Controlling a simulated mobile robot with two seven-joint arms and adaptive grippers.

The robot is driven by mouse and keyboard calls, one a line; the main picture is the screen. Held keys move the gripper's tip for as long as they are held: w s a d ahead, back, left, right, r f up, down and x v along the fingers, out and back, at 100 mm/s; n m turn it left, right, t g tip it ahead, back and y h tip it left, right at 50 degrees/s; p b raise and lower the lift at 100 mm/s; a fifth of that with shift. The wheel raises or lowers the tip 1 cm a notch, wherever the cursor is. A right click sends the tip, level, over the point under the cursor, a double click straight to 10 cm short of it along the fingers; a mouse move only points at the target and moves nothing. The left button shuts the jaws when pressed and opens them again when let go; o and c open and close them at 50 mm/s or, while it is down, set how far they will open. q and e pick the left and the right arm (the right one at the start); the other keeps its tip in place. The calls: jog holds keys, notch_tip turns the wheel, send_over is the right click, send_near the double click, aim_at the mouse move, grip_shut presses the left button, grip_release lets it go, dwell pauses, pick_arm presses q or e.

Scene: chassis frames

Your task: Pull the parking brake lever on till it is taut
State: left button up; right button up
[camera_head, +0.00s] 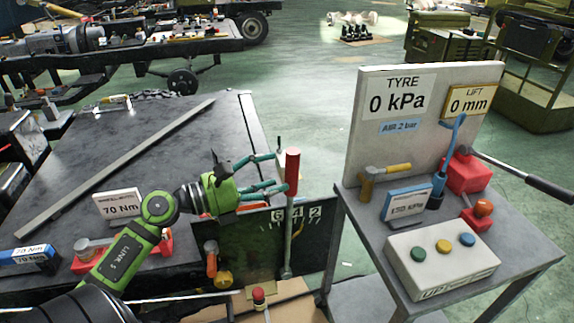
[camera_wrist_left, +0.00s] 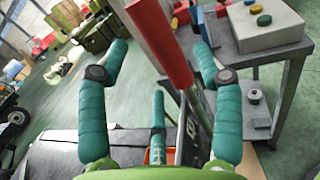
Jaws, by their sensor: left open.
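The parking brake lever stands upright in the head view, with a red grip (camera_head: 292,171) on a grey shaft beside a dark plate (camera_head: 262,243) marked with numbers. My left gripper (camera_head: 279,172), green with teal fingers, is open at the lever's left side, level with the red grip. In the left wrist view the red grip (camera_wrist_left: 162,42) lies between the spread teal fingers (camera_wrist_left: 160,65), nearer the right one. I cannot tell whether any finger touches it. My right gripper is not in view.
A dark bench (camera_head: 150,150) with a long metal bar (camera_head: 115,168) lies left. A grey side table (camera_head: 470,222) at right holds a button box (camera_head: 441,262), a hammer (camera_head: 383,177) and a gauge board (camera_head: 400,130). A red knob (camera_head: 258,295) stands low in front.

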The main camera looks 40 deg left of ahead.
aim_at(289, 171)
pick_arm(q)
jog(key=p+x, duration=0.1)
jog(key=x, duration=0.3)
jog(key=shift+r, duration=0.15)
jog(key=shift+w+d, duration=0.25)
jog(key=shift+w, duration=0.15)
jog(key=shift+f, duration=0.2)
grip_shut()
